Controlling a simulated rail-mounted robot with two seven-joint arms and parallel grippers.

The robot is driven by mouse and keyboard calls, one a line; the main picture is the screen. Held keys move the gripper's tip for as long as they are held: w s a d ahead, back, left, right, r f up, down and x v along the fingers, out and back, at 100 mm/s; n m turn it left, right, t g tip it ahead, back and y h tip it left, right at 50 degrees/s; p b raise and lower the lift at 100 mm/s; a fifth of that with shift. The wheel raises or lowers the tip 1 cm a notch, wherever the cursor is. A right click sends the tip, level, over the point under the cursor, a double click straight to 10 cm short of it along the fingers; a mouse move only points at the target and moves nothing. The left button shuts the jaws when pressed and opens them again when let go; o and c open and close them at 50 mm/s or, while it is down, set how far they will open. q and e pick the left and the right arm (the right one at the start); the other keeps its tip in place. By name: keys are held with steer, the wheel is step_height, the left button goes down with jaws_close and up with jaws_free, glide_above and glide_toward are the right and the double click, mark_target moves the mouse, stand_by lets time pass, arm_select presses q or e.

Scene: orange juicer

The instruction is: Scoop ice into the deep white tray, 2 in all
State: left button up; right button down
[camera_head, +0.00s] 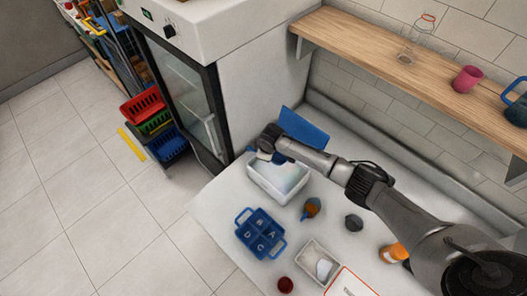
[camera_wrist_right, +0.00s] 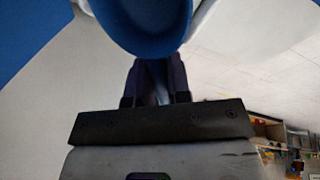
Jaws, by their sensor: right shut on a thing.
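A white open box (camera_head: 262,186) with pale, bluish-white contents stands at the back of the counter; I cannot make out single ice pieces. A smaller, pale rectangular tray (camera_head: 307,268) near the front holds something white. I cannot tell for certain which is the deep white tray. My right gripper (camera_head: 268,152) is at the back left rim of the box, above it. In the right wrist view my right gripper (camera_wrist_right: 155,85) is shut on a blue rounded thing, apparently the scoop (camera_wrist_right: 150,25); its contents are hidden. My left gripper is not in view.
A blue panel (camera_head: 303,126) stands behind the box. A blue lettered caddy (camera_head: 261,233), a blue-and-brown item (camera_head: 311,208), a dark grey item (camera_head: 353,222), an orange bottle (camera_head: 393,252) and a dark red item (camera_head: 285,285) are on the counter. A wooden shelf (camera_head: 400,65) overhangs the right.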

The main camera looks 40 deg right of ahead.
steer(key=shift+s+d+f+t+y+b, duration=0.2)
steer(key=shift+f+t+y+b, duration=0.25)
steer(key=shift+b, duration=0.3)
steer(key=shift+s+d+f+t+y+b, duration=0.15)
steer(key=shift+f+t+y+b, duration=0.1)
steer(key=shift+f+t+b, duration=0.3)
step_height(320, 180, down, 8)
steer(key=t+y+b, duration=0.2)
steer(key=b, duration=0.9)
steer(key=shift+w+a+r+g+h+p, duration=0.15)
steer(key=shift+r+g+h+p, duration=0.6)
steer(key=shift+r+p, duration=1)
steer(key=shift+w+a+r+g+h+p, duration=0.2)
steer(key=shift+r+g+h+p, duration=0.6)
steer(key=shift+p, duration=1.55)
steer(key=shift+w+a+r+g+h+p, duration=0.15)
steer(key=shift+r+g+h+p, duration=0.55)
steer(key=shift+r+p, duration=1.15)
steer(key=shift+f, duration=0.15)
